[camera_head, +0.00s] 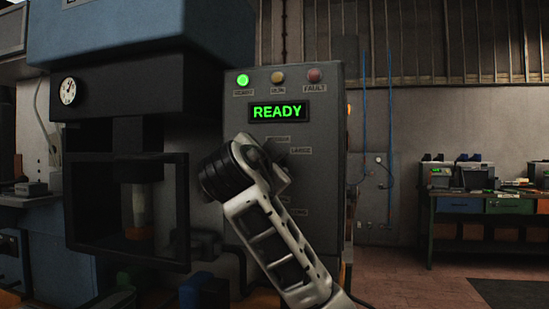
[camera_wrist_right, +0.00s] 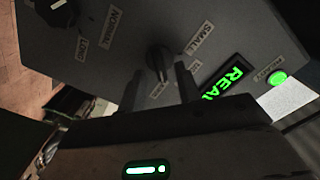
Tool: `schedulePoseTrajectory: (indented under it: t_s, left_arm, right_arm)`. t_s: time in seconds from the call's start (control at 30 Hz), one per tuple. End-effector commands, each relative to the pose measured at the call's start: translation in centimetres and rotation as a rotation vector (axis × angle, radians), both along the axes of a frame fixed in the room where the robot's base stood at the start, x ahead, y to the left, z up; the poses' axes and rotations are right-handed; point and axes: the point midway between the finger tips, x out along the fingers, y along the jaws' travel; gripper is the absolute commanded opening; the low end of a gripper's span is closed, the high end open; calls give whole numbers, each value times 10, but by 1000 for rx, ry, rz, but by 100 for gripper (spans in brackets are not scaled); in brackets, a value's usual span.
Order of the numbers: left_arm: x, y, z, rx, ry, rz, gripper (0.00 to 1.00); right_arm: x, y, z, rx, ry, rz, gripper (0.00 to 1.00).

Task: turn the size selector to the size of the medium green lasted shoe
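The size selector, a black knob (camera_wrist_right: 157,60), sits on the grey panel in the right wrist view. A label reading SMALL (camera_wrist_right: 200,38) is beside it; two more labels are partly hidden or too blurred to read surely. Which label the knob points to is unclear. My right gripper (camera_wrist_right: 159,86) has its two dark fingers apart, one on each side of the knob in this view; contact cannot be judged. In the head view my right arm covers the knob, and a LARGE label (camera_head: 300,150) shows beside it. I cannot make out the green shoe. My left gripper is out of view.
The control panel (camera_head: 325,190) has a lit green lamp (camera_head: 243,80) and a display reading READY (camera_head: 279,111). A second knob (camera_wrist_right: 55,10) has NORMAL and LONG labels. The press (camera_head: 120,85) stands left, a workbench (camera_head: 475,215) right. Floor between is clear.

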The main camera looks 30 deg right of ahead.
Motion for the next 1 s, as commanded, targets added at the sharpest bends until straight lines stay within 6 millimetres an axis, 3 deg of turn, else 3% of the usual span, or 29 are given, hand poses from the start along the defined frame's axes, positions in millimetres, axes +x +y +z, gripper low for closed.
schedulePoseTrajectory:
  t_s: [0.13, 0.47, 0.5, 0.6, 0.63, 1.0]
  left_arm:
    - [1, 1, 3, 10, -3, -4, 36]
    - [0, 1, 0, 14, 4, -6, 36]
    - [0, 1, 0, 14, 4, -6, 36]
    - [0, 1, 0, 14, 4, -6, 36]
    - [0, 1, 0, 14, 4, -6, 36]
    - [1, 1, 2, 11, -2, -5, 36]
  right_arm:
    - [9, -11, 0, -1, 2, -1, 34]
    - [12, -14, 0, 0, -1, 1, 34]
    - [12, -14, 0, 0, -1, 1, 31]
    - [12, -13, 0, 0, -1, 1, 3]
    - [12, -13, 0, 1, -1, 0, 0]
    - [12, -13, -1, -21, 28, 1, 0]
